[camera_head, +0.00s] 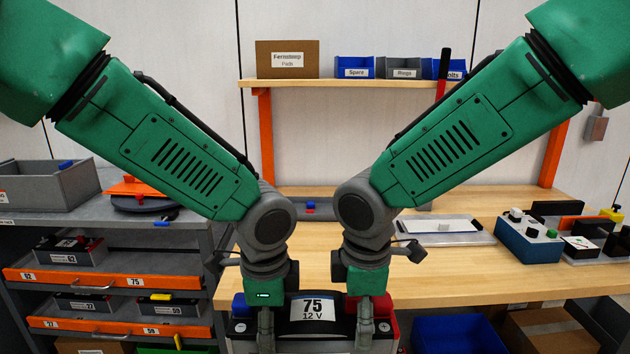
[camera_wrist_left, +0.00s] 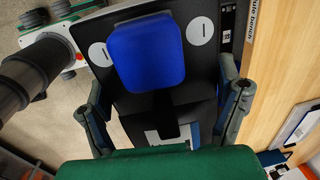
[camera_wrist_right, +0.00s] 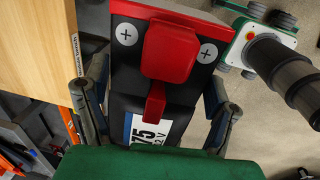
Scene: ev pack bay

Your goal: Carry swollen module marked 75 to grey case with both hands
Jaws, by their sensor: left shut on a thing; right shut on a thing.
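The module marked 75 (camera_head: 313,306) is at the bottom centre of the head view, in front of the bench's front edge. It has a black top, a white 75 12 V label, a blue cap at its left and a red cap at its right. My left gripper (camera_head: 265,330) is shut on its left end; the left wrist view shows the blue cap (camera_wrist_left: 147,52) between the fingers. My right gripper (camera_head: 365,325) is shut on its right end, around the red cap (camera_wrist_right: 170,52). The module's underside is hidden. I cannot tell for certain which container is the grey case.
The wooden bench (camera_head: 470,280) holds a flat tray (camera_head: 440,231) and instruments (camera_head: 528,238). A grey open bin (camera_head: 45,188) stands on the rack at left, above orange-fronted drawers (camera_head: 110,280). A blue crate (camera_head: 455,335) and cardboard box (camera_head: 540,330) sit below the bench.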

